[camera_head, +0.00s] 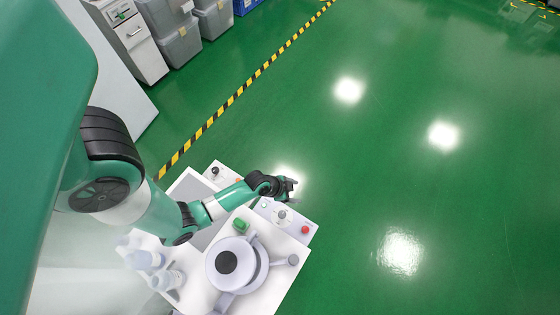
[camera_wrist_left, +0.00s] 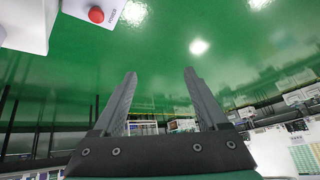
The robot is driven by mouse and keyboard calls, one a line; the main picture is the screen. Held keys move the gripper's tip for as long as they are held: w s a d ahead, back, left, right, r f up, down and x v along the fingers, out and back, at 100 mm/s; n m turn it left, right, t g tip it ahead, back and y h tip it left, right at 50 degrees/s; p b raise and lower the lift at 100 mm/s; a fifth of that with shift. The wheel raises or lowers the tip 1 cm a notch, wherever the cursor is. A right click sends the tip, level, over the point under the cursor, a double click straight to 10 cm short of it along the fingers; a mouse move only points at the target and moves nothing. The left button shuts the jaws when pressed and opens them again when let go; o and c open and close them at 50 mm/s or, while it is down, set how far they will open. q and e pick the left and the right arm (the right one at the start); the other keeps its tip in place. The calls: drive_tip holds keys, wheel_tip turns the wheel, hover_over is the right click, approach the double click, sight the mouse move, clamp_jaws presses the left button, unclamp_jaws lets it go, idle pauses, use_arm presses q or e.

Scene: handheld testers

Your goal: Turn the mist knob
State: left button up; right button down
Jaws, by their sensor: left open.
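A small grey knob (camera_head: 282,214) stands on the light panel at the right side of the white machine (camera_head: 285,278); its label is too small to read, so I cannot tell for sure that it is the mist knob. My left gripper (camera_head: 291,186) is just beyond this panel in the head view, apart from the knob. In the left wrist view the left gripper (camera_wrist_left: 160,95) has its two fingers spread with nothing between them. The knob does not show clearly there. My right gripper is not in view.
A red button (camera_head: 305,229) sits beside the knob and also shows in the left wrist view (camera_wrist_left: 96,14). Clear bottles (camera_head: 150,260) stand at the left. The green floor (camera_head: 450,180) at right is clear.

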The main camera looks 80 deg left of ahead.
use_arm(q)
drive_tip(key=n+g, duration=0.1)
drive_tip(key=g, duration=0.1)
approach(282, 214)
drive_tip(key=v, duration=0.3)
drive_tip(key=shift+h, duration=0.4)
drive_tip(key=b+x, duration=0.2)
drive_tip(key=x, duration=0.1)
drive_tip(key=b+x, duration=0.3)
drive_tip(key=x, duration=0.1)
drive_tip(key=b+x, duration=0.3)
drive_tip(key=x, duration=0.1)
drive_tip(key=shift+a+f, duration=0.15)
drive_tip(key=shift+a, duration=0.25)
clamp_jaws()
